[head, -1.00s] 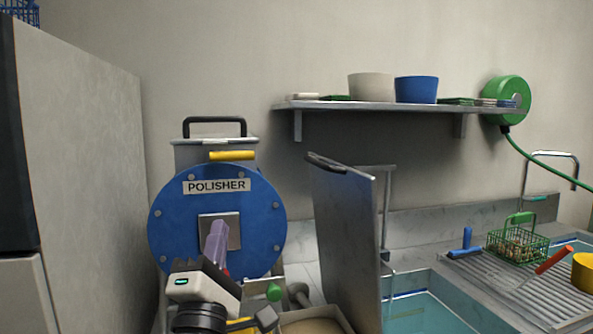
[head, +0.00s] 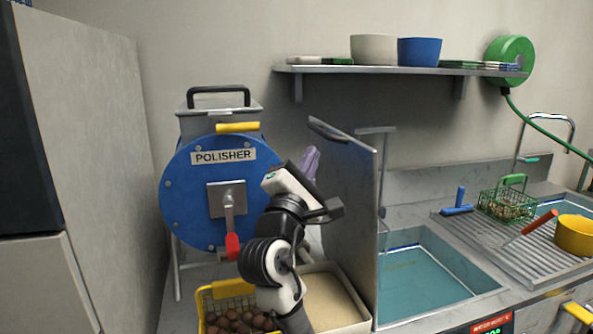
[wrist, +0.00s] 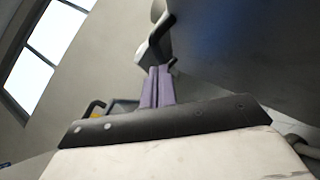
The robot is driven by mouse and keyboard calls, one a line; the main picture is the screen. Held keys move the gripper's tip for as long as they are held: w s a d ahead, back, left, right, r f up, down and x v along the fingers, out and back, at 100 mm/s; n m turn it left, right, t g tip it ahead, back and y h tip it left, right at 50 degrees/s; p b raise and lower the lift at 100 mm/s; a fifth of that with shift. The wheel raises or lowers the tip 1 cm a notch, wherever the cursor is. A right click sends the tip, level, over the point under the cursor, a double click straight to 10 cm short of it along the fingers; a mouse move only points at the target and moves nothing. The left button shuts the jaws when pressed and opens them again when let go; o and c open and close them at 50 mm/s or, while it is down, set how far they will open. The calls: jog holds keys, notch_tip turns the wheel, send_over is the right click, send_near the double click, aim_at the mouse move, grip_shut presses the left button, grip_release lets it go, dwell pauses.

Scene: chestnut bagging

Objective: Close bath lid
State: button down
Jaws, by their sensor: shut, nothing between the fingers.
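The bath lid (head: 345,215) is a grey metal panel standing open and upright at the left edge of the water bath (head: 425,278), with a dark handle (head: 328,131) at its top. The bath holds blue-green water and is uncovered. My gripper (head: 310,160), with purple fingers, is shut and empty just left of the lid, near the handle's height. I cannot tell whether it touches the lid. In the wrist view the shut purple fingers (wrist: 157,88) point up beside a large dark surface.
The blue polisher (head: 190,215) with a red-tipped lever stands left of my arm. Below are a yellow basket (head: 208,290) of chestnuts and a tray (head: 362,308) of tan material. Right of the bath are a drainboard (head: 530,250), green basket (head: 508,205) and yellow pot (head: 575,237). A shelf (head: 400,70) runs above.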

jog(key=shift+w+d+r+p, duration=0.25)
jog(key=shift+d+r+p, duration=0.05)
jog(key=shift+d+r, duration=0.45)
jog(key=shift+d, duration=0.1)
